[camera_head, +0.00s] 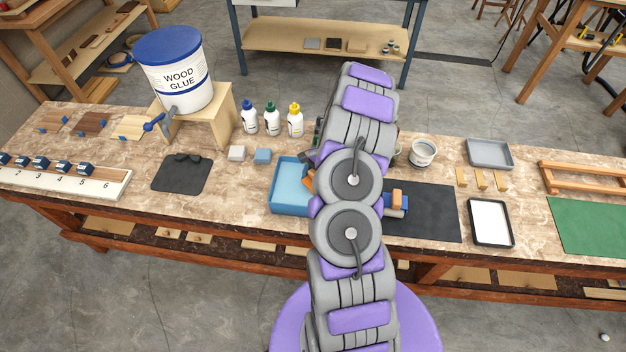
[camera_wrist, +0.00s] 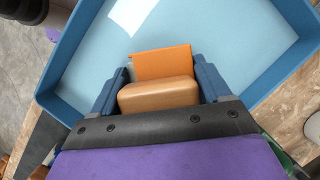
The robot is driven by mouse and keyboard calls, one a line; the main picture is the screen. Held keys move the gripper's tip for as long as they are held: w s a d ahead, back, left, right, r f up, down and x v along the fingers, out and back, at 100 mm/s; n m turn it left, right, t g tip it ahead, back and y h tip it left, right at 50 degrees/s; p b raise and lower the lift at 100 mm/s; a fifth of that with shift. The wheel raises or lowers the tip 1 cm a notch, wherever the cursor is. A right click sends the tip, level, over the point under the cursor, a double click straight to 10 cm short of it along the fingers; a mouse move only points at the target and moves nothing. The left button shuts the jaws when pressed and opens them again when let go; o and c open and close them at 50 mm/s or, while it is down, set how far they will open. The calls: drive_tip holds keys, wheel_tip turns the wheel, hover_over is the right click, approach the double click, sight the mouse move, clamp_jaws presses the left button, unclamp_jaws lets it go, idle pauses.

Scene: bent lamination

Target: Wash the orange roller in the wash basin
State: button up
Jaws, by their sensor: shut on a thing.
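The blue wash basin (camera_head: 289,209) stands on the bench, its right side hidden behind my arm. It holds a pale blue surface and fills much of the wrist view (camera_wrist: 70,50). My gripper (camera_wrist: 161,78) is shut on the orange roller (camera_wrist: 164,62), whose tan block-like part (camera_wrist: 158,95) lies between the blue jaws. The orange part points forward over the basin. A bit of orange (camera_head: 308,182) shows at the basin's right side in the head view, where my arm hides the gripper. Whether the roller touches the pale surface I cannot tell.
Right of my arm, a tan-and-blue object (camera_head: 397,199) sits at the edge of a black mat (camera_head: 435,215). Bottles (camera_head: 272,119) and a white tub (camera_head: 423,152) stand behind.

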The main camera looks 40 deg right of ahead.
drive_tip(key=shift+w, duration=0.1)
drive_tip(key=shift+w+a+p, duration=0.75)
drive_tip(key=shift+w+a, duration=1.25)
drive_tip(key=shift+w, duration=0.2)
drive_tip(key=shift+s+d+p, duration=1.05)
drive_tip(key=shift+s+d, duration=0.95)
drive_tip(key=shift+s, duration=0.3)
drive_tip(key=shift+w+a+r+p, duration=0.4)
drive_tip(key=shift+r+p, duration=0.3)
drive_tip(key=shift+r, duration=0.4)
drive_tip(key=shift+w+a+r+p, duration=0.35)
drive_tip(key=shift+r+p, duration=0.3)
drive_tip(key=shift+r, duration=0.45)
drive_tip(key=shift+w+a+r+p, duration=0.4)
drive_tip(key=shift+r+p, duration=0.3)
drive_tip(key=shift+r, duration=0.4)
